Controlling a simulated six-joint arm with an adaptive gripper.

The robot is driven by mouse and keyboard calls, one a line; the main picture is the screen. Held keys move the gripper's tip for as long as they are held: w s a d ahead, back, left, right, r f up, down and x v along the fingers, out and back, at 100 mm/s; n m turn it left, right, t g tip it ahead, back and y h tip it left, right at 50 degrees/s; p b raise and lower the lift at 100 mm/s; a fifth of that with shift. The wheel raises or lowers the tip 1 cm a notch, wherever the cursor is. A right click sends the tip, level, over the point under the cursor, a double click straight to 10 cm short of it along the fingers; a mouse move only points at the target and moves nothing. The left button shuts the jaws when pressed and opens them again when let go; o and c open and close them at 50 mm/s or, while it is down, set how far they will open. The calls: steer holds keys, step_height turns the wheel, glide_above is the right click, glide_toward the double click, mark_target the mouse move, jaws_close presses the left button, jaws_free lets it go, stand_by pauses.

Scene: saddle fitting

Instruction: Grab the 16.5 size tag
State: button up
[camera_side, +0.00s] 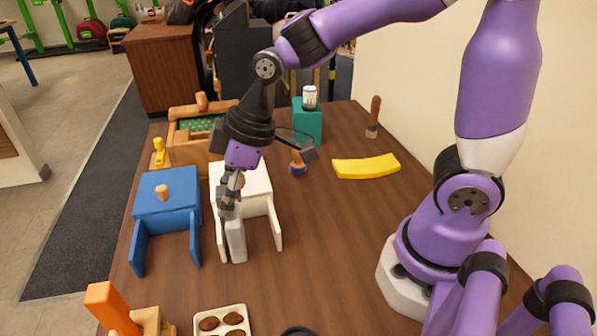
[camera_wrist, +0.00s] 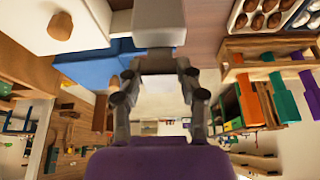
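My gripper (camera_side: 229,200) points down at the front of the white saddle-shaped stand (camera_side: 256,182). A pale grey block (camera_side: 235,240) extends below its fingers, between the stand's two legs. In the wrist view, the grey block (camera_wrist: 158,20) lies across the fingertips, with a finger on either side. I cannot tell whether the fingers are clamped on it or whether it is part of my gripper. No number is readable in either view, so I cannot identify the 16.5 size tag.
A blue stand (camera_side: 167,190) is close on the left, with a wooden knob on top. A white tray (camera_side: 222,308) is in front.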

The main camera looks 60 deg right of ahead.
jaws_close()
